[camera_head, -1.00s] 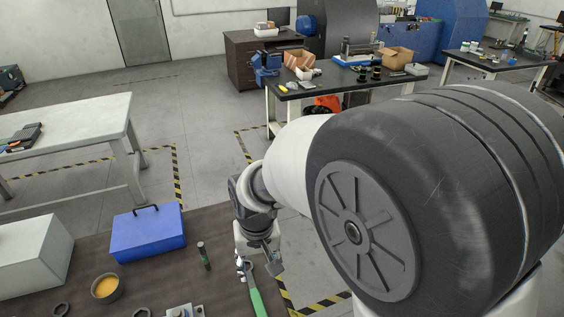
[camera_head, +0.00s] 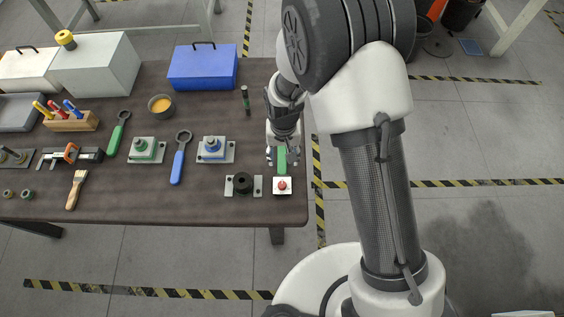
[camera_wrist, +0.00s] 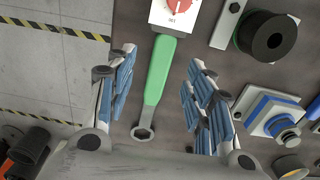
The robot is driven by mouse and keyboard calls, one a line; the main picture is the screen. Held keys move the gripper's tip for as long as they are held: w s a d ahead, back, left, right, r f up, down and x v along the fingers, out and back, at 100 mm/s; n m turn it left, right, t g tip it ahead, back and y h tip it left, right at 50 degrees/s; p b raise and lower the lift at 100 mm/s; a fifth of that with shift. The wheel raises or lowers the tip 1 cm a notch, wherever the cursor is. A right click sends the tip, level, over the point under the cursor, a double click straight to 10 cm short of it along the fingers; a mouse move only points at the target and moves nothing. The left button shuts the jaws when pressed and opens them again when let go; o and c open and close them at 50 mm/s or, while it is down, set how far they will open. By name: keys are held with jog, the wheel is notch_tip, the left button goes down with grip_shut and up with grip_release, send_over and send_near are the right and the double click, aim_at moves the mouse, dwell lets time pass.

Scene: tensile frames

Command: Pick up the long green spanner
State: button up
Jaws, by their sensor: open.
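The long green spanner (camera_wrist: 159,72) lies on the dark bench between my open fingers in the wrist view. Its green handle points to the top of that view and its metal ring end to the bottom. In the head view its green handle (camera_head: 282,161) shows below my gripper (camera_head: 283,154), near the bench's right edge; its ring end is hidden. My gripper (camera_wrist: 162,62) is open and empty, one finger on each side of the handle. The height left above the bench is hard to tell. Another green-handled spanner (camera_head: 116,137) lies farther left.
A white box with a red knob (camera_head: 282,186) sits at the handle's end, touching or nearly so. A black spool on a plate (camera_head: 243,184) and a blue-topped fixture (camera_head: 214,150) stand left of it. Floor lies right of the bench (camera_head: 192,208).

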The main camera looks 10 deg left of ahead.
aim_at(282, 166)
jog(key=shift+s+a+f+b, duration=0.1)
jog(key=shift+f+b, duration=0.4)
jog(key=shift+f, duration=1.05)
jog(key=shift+a+f+b, duration=0.1)
jog(key=shift+f+b, duration=0.35)
jog(key=shift+f, duration=1.05)
jog(key=shift+c, duration=0.2)
grip_shut()
jog(key=shift+r, duration=0.1)
